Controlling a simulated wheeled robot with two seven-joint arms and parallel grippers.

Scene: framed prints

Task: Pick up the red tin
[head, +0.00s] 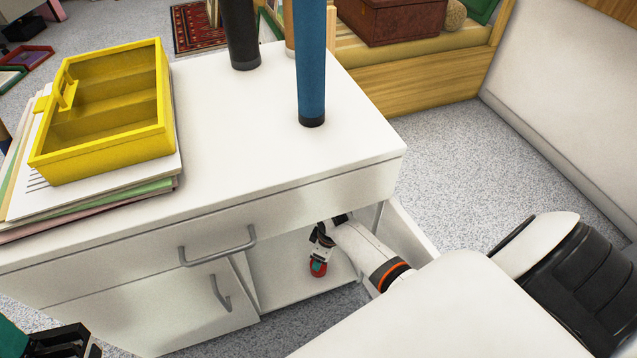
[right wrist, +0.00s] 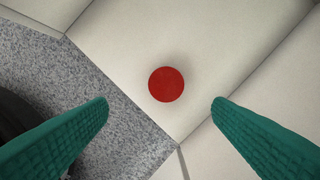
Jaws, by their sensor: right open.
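The red tin (right wrist: 166,84) shows from above as a plain red disc on a pale surface in the right wrist view. In the head view the red tin (head: 321,273) stands on the floor of the white cabinet's open compartment, partly covered by my gripper. My right gripper (right wrist: 160,103) is open, with its two green fingers apart on either side of the tin's line in view; neither finger visibly touches it. My right arm reaches into the compartment from the right. My left gripper (head: 62,343) is only partly in view at the bottom left corner, its fingers unclear.
The white cabinet (head: 250,150) has an open door (head: 408,236) to the right of my forearm. A closed drawer is above the compartment. On top are a yellow tray (head: 100,157) on papers, a blue post (head: 311,70) and a black post (head: 240,30). Speckled floor is clear at right.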

